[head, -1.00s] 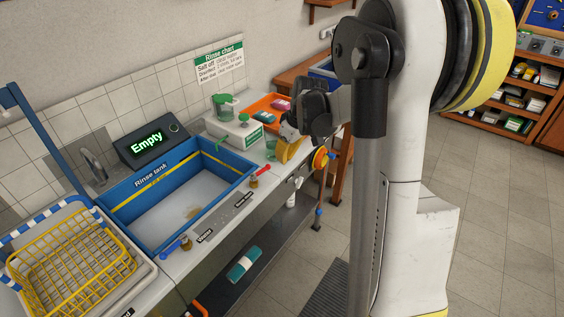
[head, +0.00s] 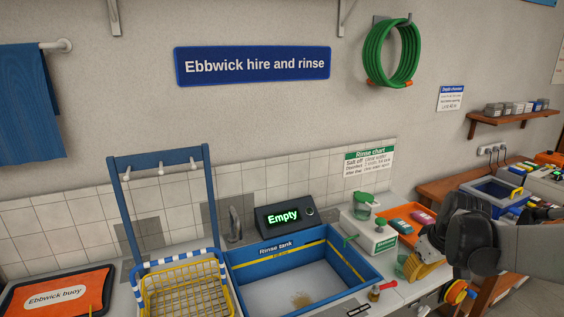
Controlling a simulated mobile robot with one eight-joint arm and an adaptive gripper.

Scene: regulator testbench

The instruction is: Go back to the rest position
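My gripper (head: 434,246) is at the right of the head view, black, at the end of my arm and over the right part of the counter. Its fingers are partly hidden and dark, so I cannot tell whether they are open or shut. A yellow ridged thing (head: 426,271) shows right below it; I cannot tell whether the gripper touches it.
The blue rinse tank (head: 352,258) is left of my gripper, its display (head: 284,216) reading "Empty". A white dispenser (head: 368,234), an orange tray (head: 405,213) and a yellow basket (head: 188,294) share the counter. A yellow round fitting (head: 457,292) is below my arm.

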